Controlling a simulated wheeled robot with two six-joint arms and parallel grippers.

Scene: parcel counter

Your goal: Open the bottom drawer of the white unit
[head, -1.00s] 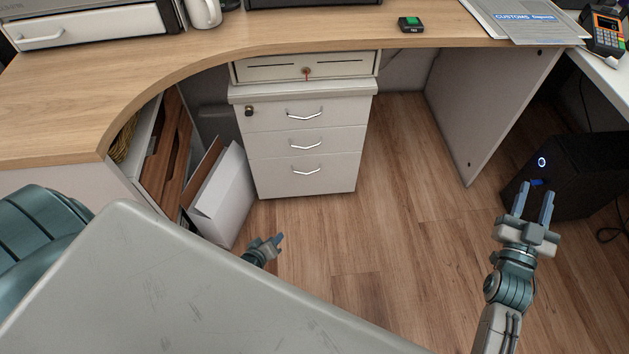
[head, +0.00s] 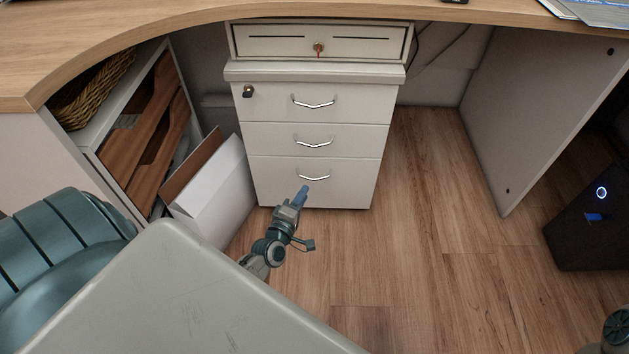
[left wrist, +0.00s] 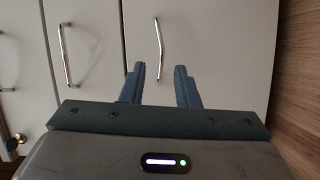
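The white unit (head: 245,135) stands under the counter with three closed drawers, each with a silver bow handle. The bottom drawer (head: 350,185) is flush with the front, and its handle (head: 313,177) shows just above my left gripper (head: 303,194). In the left wrist view the unit appears turned sideways. There my left gripper (left wrist: 160,76) is open and empty, its two fingers apart, with the bottom handle (left wrist: 159,48) ahead of the gap between them. The fingers do not appear to touch the handle. My right gripper is out of view; only part of that arm shows at the lower right.
A key lock (head: 248,91) sits on the top drawer. A cash drawer (head: 270,42) is above the unit. A white panel or box (head: 215,195) leans to the left of it. A dark computer case (head: 590,225) stands at right. The wooden floor (head: 430,220) between is clear.

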